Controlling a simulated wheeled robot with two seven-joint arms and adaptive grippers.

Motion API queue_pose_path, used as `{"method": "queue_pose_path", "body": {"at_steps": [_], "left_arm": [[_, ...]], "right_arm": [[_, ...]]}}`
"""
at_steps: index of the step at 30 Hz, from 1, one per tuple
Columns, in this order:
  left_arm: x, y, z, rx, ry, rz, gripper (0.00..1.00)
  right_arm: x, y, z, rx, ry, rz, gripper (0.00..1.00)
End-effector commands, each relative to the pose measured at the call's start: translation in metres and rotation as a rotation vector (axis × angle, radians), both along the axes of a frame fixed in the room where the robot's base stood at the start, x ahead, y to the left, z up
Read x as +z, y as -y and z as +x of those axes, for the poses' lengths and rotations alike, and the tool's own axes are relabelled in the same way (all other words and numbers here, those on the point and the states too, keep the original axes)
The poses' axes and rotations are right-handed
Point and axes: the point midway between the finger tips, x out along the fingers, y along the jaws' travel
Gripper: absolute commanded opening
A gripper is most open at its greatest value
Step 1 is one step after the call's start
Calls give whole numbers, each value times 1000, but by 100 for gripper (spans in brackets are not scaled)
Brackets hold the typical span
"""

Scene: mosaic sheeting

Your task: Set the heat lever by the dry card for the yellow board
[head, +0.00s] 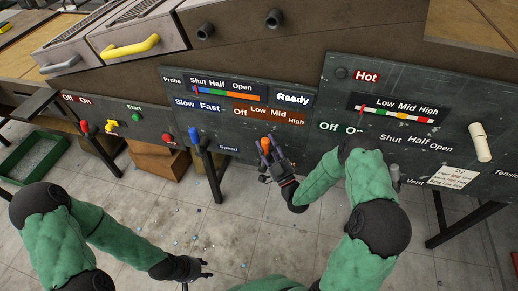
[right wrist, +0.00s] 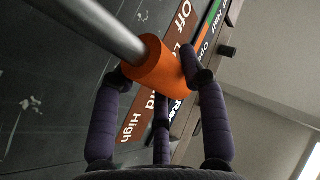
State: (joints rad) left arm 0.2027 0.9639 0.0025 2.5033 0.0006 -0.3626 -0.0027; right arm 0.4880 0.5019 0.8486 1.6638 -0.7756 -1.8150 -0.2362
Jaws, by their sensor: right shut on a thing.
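The heat lever's orange knob (head: 265,146) is below the brown Off/Low/Mid/High label (head: 268,114) on the grey panel. It appears near Low and Mid, but I cannot tell its exact setting. My right gripper (head: 270,155) is shut on it; in the right wrist view the fingers sit around the orange knob (right wrist: 158,66) on its metal shaft (right wrist: 102,27). The white dry card (head: 453,177) is on the right panel; its heading reads Dry, its lines are too small to read surely. My left gripper (head: 204,269) is low over the floor, apart from the panels, its fingers unclear.
A blue-handled lever (head: 194,135) stands left of the heat lever. Red (head: 84,127) and yellow (head: 111,123) handles are further left. A cream handle (head: 480,142) is on the right panel. A green crate (head: 32,157) lies at the left; small chips dot the floor.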

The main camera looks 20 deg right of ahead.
Motion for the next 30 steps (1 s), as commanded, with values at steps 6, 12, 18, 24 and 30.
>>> {"method": "queue_pose_path", "body": {"at_steps": [6,12,18,24,30], "left_arm": [[-16,0,0,0,0,0,40],[-20,0,0,0,0,0,40],[-20,0,0,0,0,0,40],[-20,0,0,0,0,0,40],[-20,0,0,0,0,0,40]], "right_arm": [[-5,12,-8,-2,49,73,0],[-4,16,-10,-3,67,103,0],[-4,17,-11,-3,70,108,0],[-4,17,-11,-3,70,108,0],[-4,16,-11,-2,70,107,69]]}}
